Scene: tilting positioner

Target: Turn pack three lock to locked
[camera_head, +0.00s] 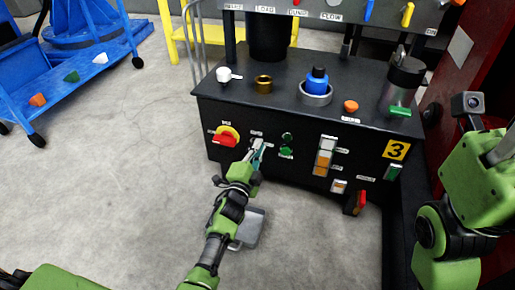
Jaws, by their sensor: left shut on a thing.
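The black cabinet marked with a yellow 3 plate (396,150) stands ahead, its front panel carrying several controls. My left gripper (258,149) reaches up to this panel, between the red-and-yellow rotary switch (227,137) and the green controls (287,143). It is shut on a small control under a white label (257,134). The fingers hide most of this control, so its turn position and whether it is the lock cannot be told. My right arm (470,190) shows at the right edge; its fingers are not visible.
The cabinet top holds a white cup-like part (225,74), a brass ring (264,84), a blue knob (318,80) and an orange button (351,106). A blue cart (75,75) stands at left. A grey pedal-like part (250,228) lies on the floor. Open floor lies to the left.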

